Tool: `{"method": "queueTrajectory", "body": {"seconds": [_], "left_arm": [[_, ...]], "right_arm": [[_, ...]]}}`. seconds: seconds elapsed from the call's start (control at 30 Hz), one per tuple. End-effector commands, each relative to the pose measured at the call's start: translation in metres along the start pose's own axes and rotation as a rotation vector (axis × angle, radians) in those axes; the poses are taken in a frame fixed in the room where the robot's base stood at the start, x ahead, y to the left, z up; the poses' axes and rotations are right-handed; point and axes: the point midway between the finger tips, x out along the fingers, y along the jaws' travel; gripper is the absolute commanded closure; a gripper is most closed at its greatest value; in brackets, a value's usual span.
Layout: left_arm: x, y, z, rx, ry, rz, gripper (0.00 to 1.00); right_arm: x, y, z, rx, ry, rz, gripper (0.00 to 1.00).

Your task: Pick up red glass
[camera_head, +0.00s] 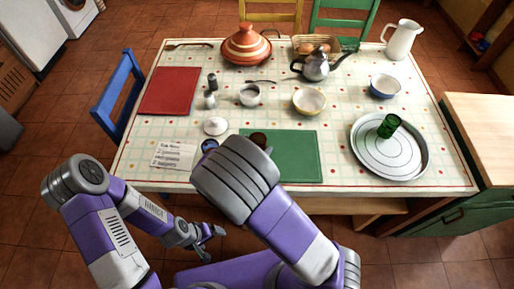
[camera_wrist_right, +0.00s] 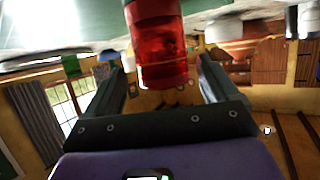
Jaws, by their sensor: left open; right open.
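The red glass (camera_wrist_right: 160,45) shows close up in the right wrist view, which looks upside down. It is between the two fingers of my open right gripper (camera_wrist_right: 162,70), with visible gaps at its sides. My left gripper (camera_head: 212,240) is open and empty, low in front of the table's near edge.
A green mat (camera_head: 300,157) lies by my right arm. A round tray (camera_head: 365,165) with a green glass (camera_head: 388,126) stands at right. A blue chair (camera_head: 120,92) stands left.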

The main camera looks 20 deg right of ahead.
Motion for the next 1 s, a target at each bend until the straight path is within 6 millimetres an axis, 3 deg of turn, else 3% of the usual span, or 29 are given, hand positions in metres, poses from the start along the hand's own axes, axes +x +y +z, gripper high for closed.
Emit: {"method": "queueTrajectory", "body": {"seconds": [0.33, 0.6, 1.0], "left_arm": [[0.025, -0.009, -0.001, 0.000, 0.001, 0.000, 0.12], [0.024, -0.009, -0.001, 0.000, 0.001, 0.000, 0.12], [0.024, -0.009, -0.001, 0.000, 0.001, 0.000, 0.12]], "right_arm": [[0.045, -0.002, 0.006, 0.001, 0.000, 0.001, 0.13], [0.049, -0.003, 0.004, -0.001, -0.002, -0.002, 0.13], [0.049, -0.003, 0.004, -0.001, -0.002, -0.001, 0.73]]}}
